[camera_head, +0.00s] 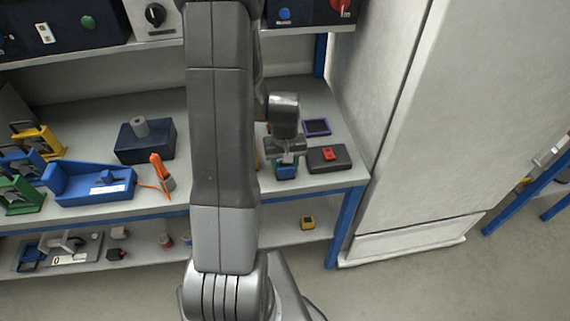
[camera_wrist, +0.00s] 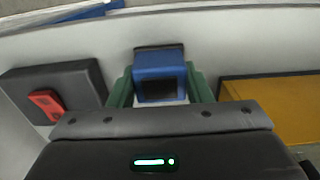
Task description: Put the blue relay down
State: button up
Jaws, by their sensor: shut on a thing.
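The blue relay (camera_head: 286,173) is between the fingers of my gripper (camera_head: 285,158), near the front edge of the bench (camera_head: 325,183). In the wrist view the relay (camera_wrist: 159,66) shows a blue casing with a dark face, and the green fingers of my gripper (camera_wrist: 160,88) are shut on its two sides. Its underside is hidden, so I cannot tell whether it touches the bench.
A black box with a red switch (camera_head: 341,161) lies close to the right. A purple-rimmed tray (camera_head: 317,127) lies behind. A yellow thing (camera_wrist: 270,105) is on the other side of the relay. My arm hides the bench's middle. A tall light cabinet (camera_head: 410,140) stands at the right.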

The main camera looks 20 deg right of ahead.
jog(key=shift+f, duration=0.2)
jog(key=o, duration=1.1)
jog(key=shift+r, duration=0.1)
notch_tip(320, 180, up, 12)
jog(key=shift+r, duration=0.15)
